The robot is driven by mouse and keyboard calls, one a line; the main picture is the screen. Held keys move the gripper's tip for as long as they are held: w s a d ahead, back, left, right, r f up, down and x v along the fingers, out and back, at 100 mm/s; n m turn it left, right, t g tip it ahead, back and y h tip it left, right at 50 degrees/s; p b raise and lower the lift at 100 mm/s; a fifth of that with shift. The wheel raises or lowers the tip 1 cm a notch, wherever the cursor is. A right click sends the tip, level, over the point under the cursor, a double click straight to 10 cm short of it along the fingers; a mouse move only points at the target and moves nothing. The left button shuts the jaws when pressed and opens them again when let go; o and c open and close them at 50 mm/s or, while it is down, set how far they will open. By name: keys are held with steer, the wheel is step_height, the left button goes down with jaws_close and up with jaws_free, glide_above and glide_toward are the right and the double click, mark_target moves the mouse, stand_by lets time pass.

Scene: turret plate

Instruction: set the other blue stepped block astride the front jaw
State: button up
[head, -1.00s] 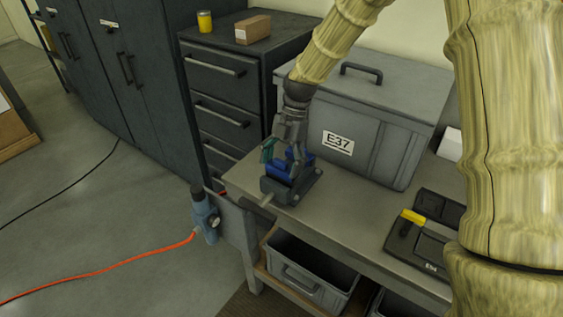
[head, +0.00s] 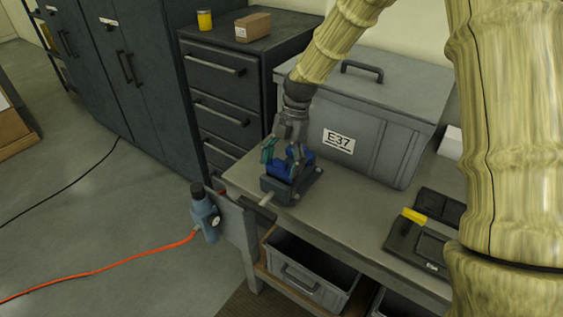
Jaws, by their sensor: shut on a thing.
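A dark grey vise (head: 272,190) with a pale handle stands at the left end of the workbench. My gripper (head: 281,157) points down over it, with teal on its left finger. It is shut on a blue stepped block (head: 280,169), which is low at the front jaw of the vise. Whether the block touches or sits fully astride the jaw is too small to tell. More blue, apparently the other stepped block (head: 307,154), shows behind and to the right at the back jaw, partly hidden by a finger.
A large grey case (head: 375,125) labelled E37 stands close behind the vise. A dark tray with a yellow item (head: 414,215) lies at the right of the bench (head: 345,215). A blue-grey tool (head: 205,212) hangs at the left end. Bare bench top lies between vise and tray.

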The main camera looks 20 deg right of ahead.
steer(key=shift+f, duration=0.6)
stand_by(0.7)
steer(key=o, duration=1.5)
steer(key=shift+c, duration=0.2)
steer(key=shift+o, duration=0.2)
steer(key=shift+d, duration=0.1)
steer(key=shift+r, duration=0.1)
steer(key=v, duration=1.2)
